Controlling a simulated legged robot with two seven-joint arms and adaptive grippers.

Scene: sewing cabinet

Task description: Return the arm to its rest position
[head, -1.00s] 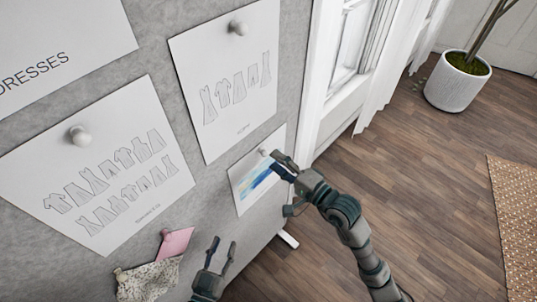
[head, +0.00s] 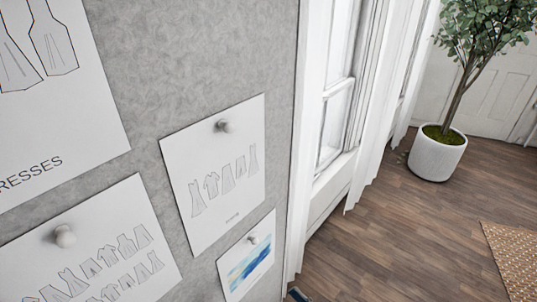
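Neither gripper shows clearly in the head view. Only a small dark piece of what looks like my arm or gripper shows at the bottom edge, just right of the board's lower corner. Whether its fingers are open or shut is hidden. A small sheet with blue and yellow brush strokes (head: 248,266) hangs on the grey board (head: 215,60) under a white pin (head: 252,239). No gripper touches the visible part of this sheet.
Sheets of clothing drawings (head: 222,185) hang on the board, held by round pins (head: 222,126). A white window frame (head: 335,110) stands right of the board. A potted tree (head: 437,155) and woven rug (head: 512,255) are farther right, with open wooden floor (head: 400,235) between.

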